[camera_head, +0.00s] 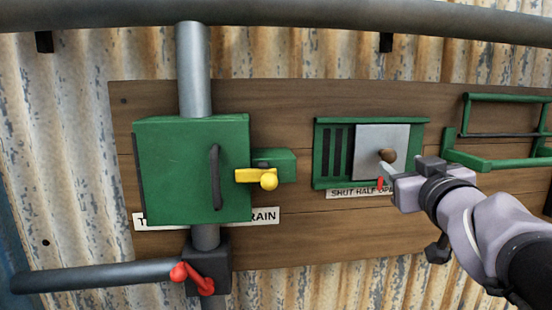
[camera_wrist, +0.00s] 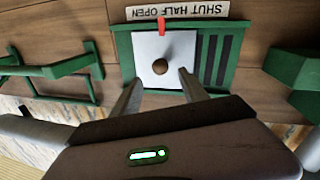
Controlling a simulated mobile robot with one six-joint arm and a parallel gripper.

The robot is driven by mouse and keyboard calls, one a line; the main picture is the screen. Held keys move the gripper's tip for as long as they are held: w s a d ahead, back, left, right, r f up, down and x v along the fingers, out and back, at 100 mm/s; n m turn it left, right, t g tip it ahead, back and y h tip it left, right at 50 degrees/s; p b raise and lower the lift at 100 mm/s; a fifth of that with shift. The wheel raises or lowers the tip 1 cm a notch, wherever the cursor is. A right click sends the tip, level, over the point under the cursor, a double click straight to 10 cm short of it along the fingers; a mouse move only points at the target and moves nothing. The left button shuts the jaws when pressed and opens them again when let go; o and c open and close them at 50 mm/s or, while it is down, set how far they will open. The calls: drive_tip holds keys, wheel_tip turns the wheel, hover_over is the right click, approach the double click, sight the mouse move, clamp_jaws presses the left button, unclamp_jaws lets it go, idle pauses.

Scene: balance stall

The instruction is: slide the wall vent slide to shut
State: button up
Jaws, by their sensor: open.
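The wall vent (camera_head: 320,155) is a green frame with dark slots bare on its left. Its pale grey slide plate (camera_head: 368,140) covers the right part and has a round brown knob (camera_head: 388,155). A red pointer (camera_head: 380,183) hangs at the plate's lower edge, near OPEN on the label. My gripper (camera_head: 387,170) is open at the knob. The wrist view is upside down: the plate (camera_wrist: 148,50) is left of the slots, and the knob (camera_wrist: 160,66) sits between and just ahead of my fingertips (camera_wrist: 156,77). I cannot tell if they touch it.
A green box (camera_head: 180,170) with a dark handle and a yellow latch (camera_head: 255,176) is left of the vent. A green rack (camera_head: 500,135) is close on the right. A red valve lever (camera_head: 195,278) is low left. Grey pipes cross above and below.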

sight(392, 158)
drive_tip(key=w, duration=0.3)
drive_tip(key=w+d, duration=0.1)
drive_tip(key=w, duration=0.2)
drive_tip(key=shift+w+d, duration=0.15)
drive_tip(key=shift+w, duration=0.25)
drive_tip(key=shift+a+r, duration=0.1)
drive_tip(key=shift+a, duration=0.15)
drive_tip(key=shift+d, duration=0.1)
clamp_jaws()
idle(0.6)
